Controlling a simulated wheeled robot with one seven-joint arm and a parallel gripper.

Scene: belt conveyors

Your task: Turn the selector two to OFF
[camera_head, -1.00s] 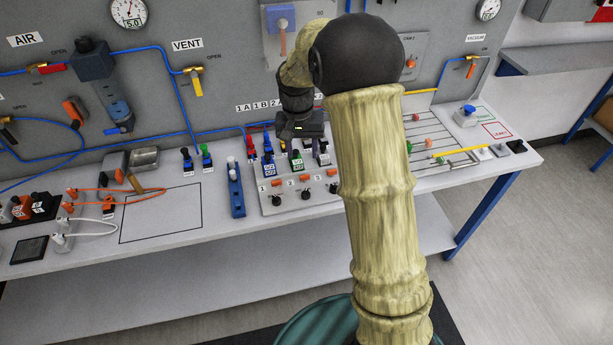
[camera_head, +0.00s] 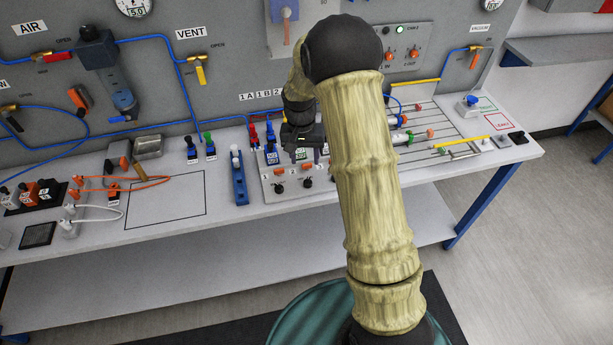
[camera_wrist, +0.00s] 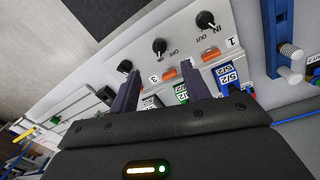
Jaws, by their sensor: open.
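The selector panel (camera_head: 268,196) on the bench has a row of black knobs. Selector two, the middle knob (camera_wrist: 160,45), shows in the wrist view with small OFF lettering beside it; it also shows in the head view (camera_head: 307,183). Its exact pointer angle is too small to tell. My gripper (camera_wrist: 160,68) is open and empty, its two dark fingers spread over the panel, with the middle knob just beyond the gap between the tips, apart from them. In the head view my gripper (camera_head: 303,150) hangs above the connector blocks behind the knobs.
The selector one knob (camera_wrist: 205,20) and the third knob (camera_wrist: 125,65) flank the middle one. Orange parts (camera_wrist: 169,73) and labelled connector blocks (camera_wrist: 226,75) sit close to the fingers. A blue rack (camera_head: 239,180) stands left of the panel.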

